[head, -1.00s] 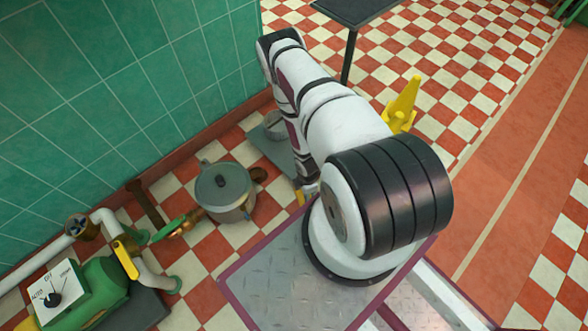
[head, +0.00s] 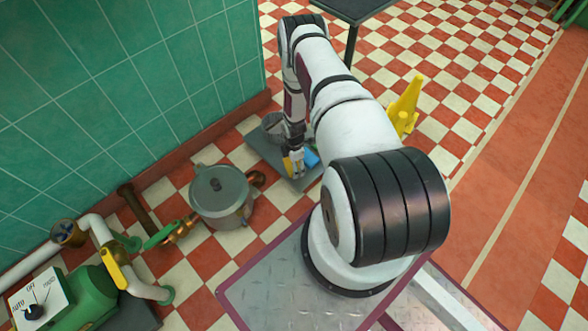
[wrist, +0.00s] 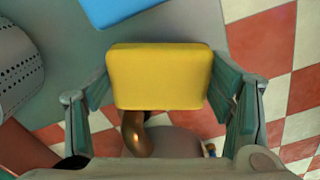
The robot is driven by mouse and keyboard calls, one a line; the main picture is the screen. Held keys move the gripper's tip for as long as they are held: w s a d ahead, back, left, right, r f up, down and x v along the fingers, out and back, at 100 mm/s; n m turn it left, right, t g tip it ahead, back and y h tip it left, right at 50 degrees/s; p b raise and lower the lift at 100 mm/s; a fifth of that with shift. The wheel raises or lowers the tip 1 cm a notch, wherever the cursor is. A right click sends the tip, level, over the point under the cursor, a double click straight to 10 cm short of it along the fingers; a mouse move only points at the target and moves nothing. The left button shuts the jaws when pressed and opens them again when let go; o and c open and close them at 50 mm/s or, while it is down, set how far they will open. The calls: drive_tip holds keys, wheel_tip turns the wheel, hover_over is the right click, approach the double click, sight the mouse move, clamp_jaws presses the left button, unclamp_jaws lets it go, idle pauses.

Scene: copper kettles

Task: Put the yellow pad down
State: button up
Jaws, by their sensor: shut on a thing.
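My gripper (wrist: 160,88) is shut on the yellow pad (wrist: 160,76), with one finger at each side edge. In the head view my gripper (head: 293,165) is small and partly behind my arm, and a bit of the yellow pad (head: 287,166) shows there. The gripper is over the near part of a grey mat (head: 262,146) on the floor. A blue pad (head: 311,157) lies on the mat just right of the gripper; it also shows at the top of the wrist view (wrist: 118,8). I cannot tell the yellow pad's height above the mat.
A perforated metal bucket (wrist: 14,68) stands on the mat, beside the wall. A lidded grey pot (head: 222,196) with brass pipework stands nearer. A green pump (head: 92,290) is at lower left. A yellow cone (head: 404,105) and a dark table (head: 350,10) stand beyond my arm.

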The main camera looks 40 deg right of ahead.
drive_tip(key=shift+f+b, duration=0.8)
drive_tip(key=shift+f, duration=0.95)
drive_tip(key=shift+f, duration=0.15)
drive_tip(key=o, duration=1.2)
